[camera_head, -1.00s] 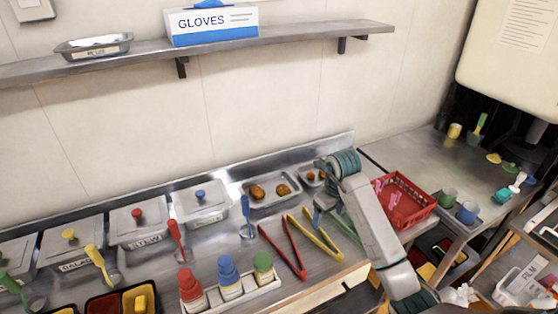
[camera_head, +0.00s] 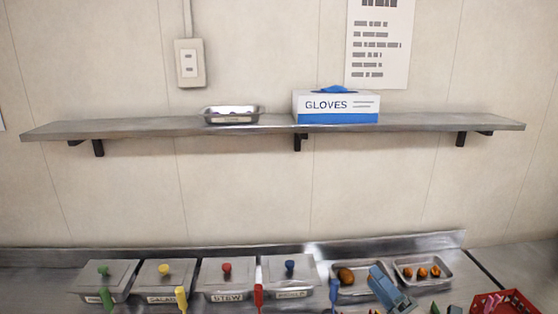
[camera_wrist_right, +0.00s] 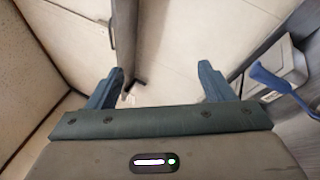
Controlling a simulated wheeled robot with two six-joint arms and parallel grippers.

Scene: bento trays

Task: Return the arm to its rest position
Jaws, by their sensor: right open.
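My right gripper (camera_head: 383,284) shows low in the head view, in front of the metal trays and cut off by the bottom edge. In the right wrist view its two blue-grey fingers (camera_wrist_right: 160,82) stand wide apart with nothing between them. The wall and the underside of a shelf show beyond them. My left gripper is not in the head view.
Lidded pans (camera_head: 227,272) line the counter's back, with a blue ladle handle (camera_head: 334,290) in front. Two metal trays (camera_head: 424,284) hold brown food. A red basket (camera_head: 515,303) stands at lower right. A wall shelf (camera_head: 270,126) carries a glove box (camera_head: 336,112).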

